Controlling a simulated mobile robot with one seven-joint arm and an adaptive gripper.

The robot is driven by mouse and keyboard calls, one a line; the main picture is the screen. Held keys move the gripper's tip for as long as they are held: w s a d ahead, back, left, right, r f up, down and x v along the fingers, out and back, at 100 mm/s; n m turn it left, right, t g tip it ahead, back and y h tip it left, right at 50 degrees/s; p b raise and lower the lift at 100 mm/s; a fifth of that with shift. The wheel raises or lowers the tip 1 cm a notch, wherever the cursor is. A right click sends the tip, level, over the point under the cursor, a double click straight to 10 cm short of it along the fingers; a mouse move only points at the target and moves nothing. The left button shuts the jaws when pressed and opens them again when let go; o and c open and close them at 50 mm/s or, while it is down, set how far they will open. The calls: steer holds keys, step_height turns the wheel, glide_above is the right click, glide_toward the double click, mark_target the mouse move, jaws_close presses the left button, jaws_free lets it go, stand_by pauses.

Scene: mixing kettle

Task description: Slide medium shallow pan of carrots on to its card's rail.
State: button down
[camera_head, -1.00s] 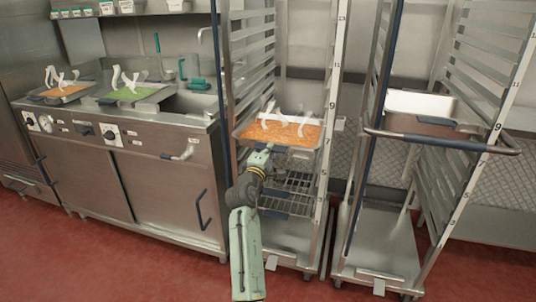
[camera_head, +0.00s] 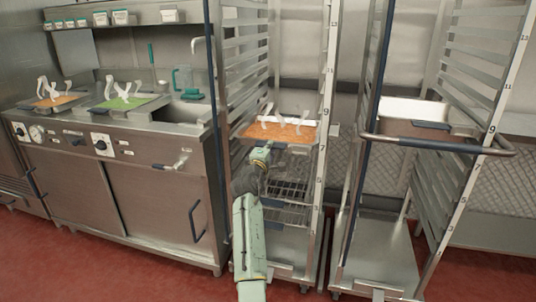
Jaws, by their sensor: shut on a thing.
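The shallow pan of carrots (camera_head: 281,131) is orange on top, with white curled shapes standing above it. It sits level inside the left rack (camera_head: 326,110), between the marks 7 and 9 on the rack's upright. My gripper (camera_head: 262,152) is at the pan's near left edge, low against its front. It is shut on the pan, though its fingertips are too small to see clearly. Whether the pan's edges rest on rails cannot be told. The card is not clearly readable.
Wire shelves (camera_head: 285,190) lie below the pan in the same rack. A right rack (camera_head: 440,145) with a push bar holds a deep steel pan (camera_head: 415,112). A counter (camera_head: 120,165) on the left bears an orange pan (camera_head: 58,101) and a green pan (camera_head: 128,103).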

steer(key=shift+w+d+r, duration=0.2)
steer(key=shift+w+r, duration=0.2)
steer(key=shift+w, duration=0.15)
steer(key=shift+w+f+b, duration=0.25)
steer(key=shift+w+b, duration=0.05)
steer(key=shift+b, duration=0.25)
stand_by(0.5)
steer(key=c, duration=1.7)
jaws_free()
steer(key=shift+d+f, duration=0.1)
steer(key=shift+f, duration=0.05)
steer(key=shift+o, duration=0.2)
steer(key=shift+f, duration=0.5)
steer(key=o, duration=0.5)
steer(key=shift+r, duration=0.25)
steer(key=shift+c, duration=0.2)
